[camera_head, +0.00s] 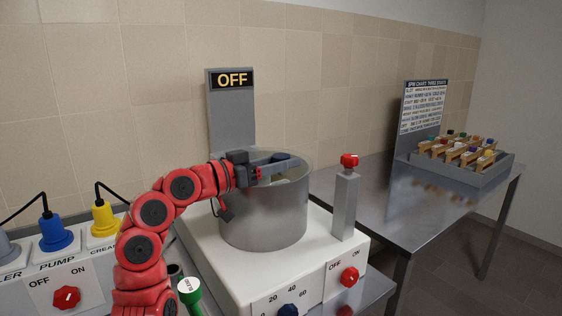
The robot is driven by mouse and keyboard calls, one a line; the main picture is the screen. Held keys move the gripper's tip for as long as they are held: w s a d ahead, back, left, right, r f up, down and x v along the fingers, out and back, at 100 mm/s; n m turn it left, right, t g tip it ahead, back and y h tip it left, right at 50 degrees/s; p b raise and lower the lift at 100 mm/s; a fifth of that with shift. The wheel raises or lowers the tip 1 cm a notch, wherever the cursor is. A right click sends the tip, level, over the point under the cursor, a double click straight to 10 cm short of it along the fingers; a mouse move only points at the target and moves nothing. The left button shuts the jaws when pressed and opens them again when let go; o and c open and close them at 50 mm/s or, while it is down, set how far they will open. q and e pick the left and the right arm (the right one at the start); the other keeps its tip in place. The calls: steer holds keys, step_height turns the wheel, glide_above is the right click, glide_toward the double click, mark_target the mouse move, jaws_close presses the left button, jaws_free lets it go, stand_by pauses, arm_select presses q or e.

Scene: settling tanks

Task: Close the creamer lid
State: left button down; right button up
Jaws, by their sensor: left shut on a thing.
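The creamer is a white machine (200,247) with a grey metal cylindrical bowl (262,219) on top. The bowl's top looks at least partly open, with a pale inside showing at the right. I cannot clearly make out a separate lid. My left gripper (278,164) reaches in from the left over the bowl's near-left rim. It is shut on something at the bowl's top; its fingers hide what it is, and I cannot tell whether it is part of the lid. My right gripper is not in view.
A grey upright with an OFF sign (232,80) stands behind the bowl. A grey post with a red knob (349,161) stands right of it. A steel table (375,205) holds a rack (485,174) at right.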

arm_select(q)
steer(key=shift+c, duration=1.8)
jaws_free()
steer(key=shift+r, duration=0.5)
step_height(320, 180, up, 2)
steer(key=shift+r, duration=0.15)
steer(key=s+r, duration=0.1)
steer(key=s, duration=1.5)
steer(key=shift+r, duration=0.3)
